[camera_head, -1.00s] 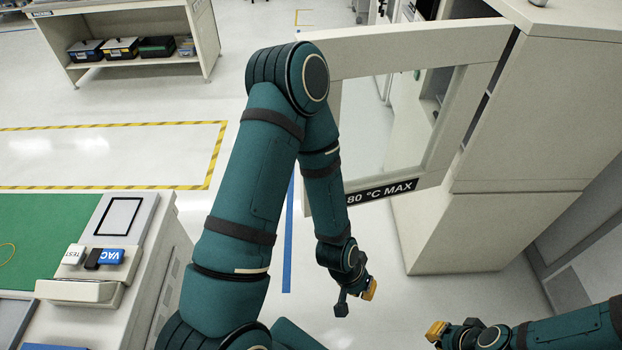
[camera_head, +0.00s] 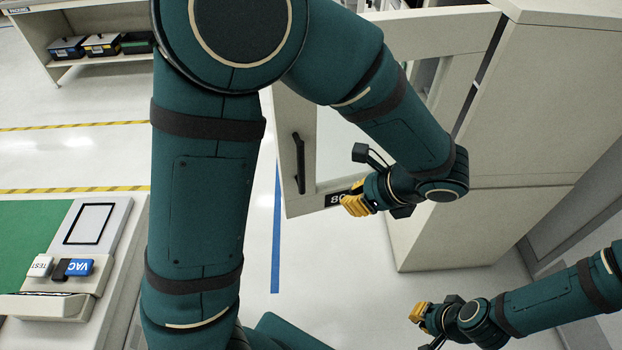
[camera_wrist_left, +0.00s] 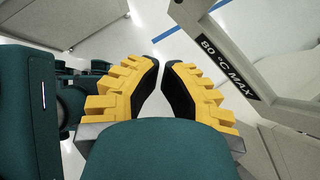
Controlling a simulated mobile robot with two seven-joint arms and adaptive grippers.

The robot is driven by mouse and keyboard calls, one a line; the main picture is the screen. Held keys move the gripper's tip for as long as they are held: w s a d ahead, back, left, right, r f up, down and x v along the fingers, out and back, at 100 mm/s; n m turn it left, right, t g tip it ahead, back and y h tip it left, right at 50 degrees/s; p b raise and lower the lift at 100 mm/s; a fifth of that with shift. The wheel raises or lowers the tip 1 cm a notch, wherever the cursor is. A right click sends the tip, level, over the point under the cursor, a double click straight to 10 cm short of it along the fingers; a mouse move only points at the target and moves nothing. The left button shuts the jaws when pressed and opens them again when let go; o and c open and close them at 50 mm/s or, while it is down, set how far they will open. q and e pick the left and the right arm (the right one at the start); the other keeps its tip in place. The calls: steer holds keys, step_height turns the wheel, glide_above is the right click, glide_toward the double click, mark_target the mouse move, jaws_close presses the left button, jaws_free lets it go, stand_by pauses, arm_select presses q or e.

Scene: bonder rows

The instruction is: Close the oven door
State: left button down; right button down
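The oven door (camera_head: 298,195) is a pale frame with a window, standing open from the oven cabinet (camera_head: 500,130) at the right. Its dark upright handle (camera_head: 300,162) shows on the free-edge side. My left gripper (camera_head: 353,205) has yellow fingers and is in front of the door's lower rail, partly covering the "80 °C MAX" label. In the left wrist view its fingertips (camera_wrist_left: 161,62) are a little apart with nothing between them; the door (camera_wrist_left: 262,75) is to their right. My right gripper (camera_head: 416,313) is low at the right, away from the door; its finger gap is unclear.
A workbench (camera_head: 105,225) with a green mat and small devices stands at the left. A shelf (camera_head: 100,68) with several boxes is at the back left. Open floor with a blue line (camera_head: 276,235) lies between bench and oven. My left arm hides part of the door.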

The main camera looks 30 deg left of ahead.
arm_select(q)
step_height(320, 180, up, 3)
steer(key=t+y, duration=0.1)
steer(key=b, duration=0.2)
glide_toward(301, 180)
steer(key=shift+m, duration=0.3)
steer(key=x, duration=0.5)
steer(key=shift+d+f, duration=0.25)
steer(key=shift+f, duration=0.2)
steer(key=shift+a, duration=0.5)
steer(key=shift+w, duration=0.1)
